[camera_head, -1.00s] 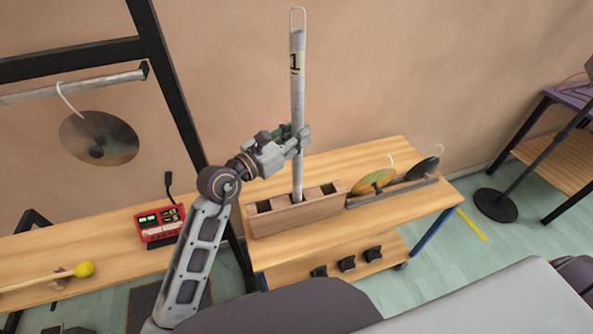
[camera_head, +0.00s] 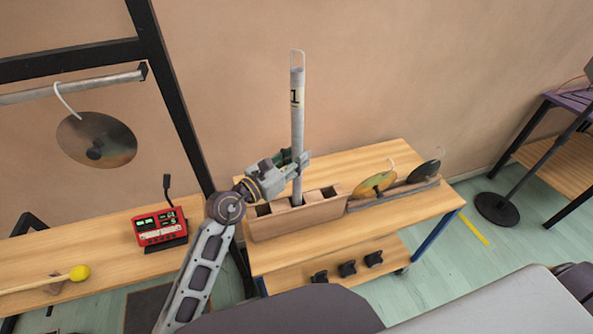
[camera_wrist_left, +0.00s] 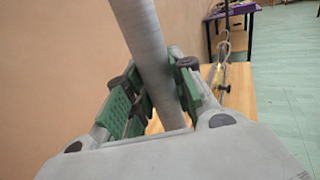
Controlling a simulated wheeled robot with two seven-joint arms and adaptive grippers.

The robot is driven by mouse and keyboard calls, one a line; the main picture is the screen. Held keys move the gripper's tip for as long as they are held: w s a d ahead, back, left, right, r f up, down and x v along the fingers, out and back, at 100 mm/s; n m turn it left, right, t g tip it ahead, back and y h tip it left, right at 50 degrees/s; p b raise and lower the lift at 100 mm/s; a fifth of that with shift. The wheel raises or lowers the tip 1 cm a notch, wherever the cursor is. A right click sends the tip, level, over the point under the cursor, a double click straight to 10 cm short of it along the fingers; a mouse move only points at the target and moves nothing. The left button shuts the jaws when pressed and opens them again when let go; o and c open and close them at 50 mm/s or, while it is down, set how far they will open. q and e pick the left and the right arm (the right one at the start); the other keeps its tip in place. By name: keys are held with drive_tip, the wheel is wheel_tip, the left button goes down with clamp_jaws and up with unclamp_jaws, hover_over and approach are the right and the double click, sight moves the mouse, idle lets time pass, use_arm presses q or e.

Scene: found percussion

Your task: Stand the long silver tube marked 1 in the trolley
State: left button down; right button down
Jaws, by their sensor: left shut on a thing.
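The long silver tube (camera_head: 297,122) with a black 1 and a wire loop on top stands near upright. My left gripper (camera_head: 303,162) is shut on its lower part. In the left wrist view the tube (camera_wrist_left: 148,50) runs between the green-padded fingers of the left gripper (camera_wrist_left: 165,95). The trolley (camera_head: 385,223) is a wooden-topped cart carrying a wooden block (camera_head: 300,222) with square openings. The tube's lower end is hidden, apparently inside the block's middle opening. My right gripper is not in view.
Two discs, one yellowish (camera_head: 374,185) and one dark (camera_head: 424,171), stand in a rack right of the block. A red device (camera_head: 160,228) and a yellow-headed mallet (camera_head: 78,273) are on the left bench. A metal disc (camera_head: 97,140) hangs from a bar at left.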

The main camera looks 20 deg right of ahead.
use_arm(q)
wheel_tip(320, 180, down, 5)
drive_tip(key=shift+r+b, duration=0.15)
drive_tip(key=shift+b, duration=0.45)
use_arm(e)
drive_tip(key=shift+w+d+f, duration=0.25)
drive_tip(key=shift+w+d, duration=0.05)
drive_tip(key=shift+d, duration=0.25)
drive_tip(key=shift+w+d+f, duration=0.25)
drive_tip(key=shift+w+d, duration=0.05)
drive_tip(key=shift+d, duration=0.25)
use_arm(q)
drive_tip(key=c, duration=1.4)
unclamp_jaws()
drive_tip(key=shift+c, duration=0.2)
drive_tip(key=shift+o, duration=1.2)
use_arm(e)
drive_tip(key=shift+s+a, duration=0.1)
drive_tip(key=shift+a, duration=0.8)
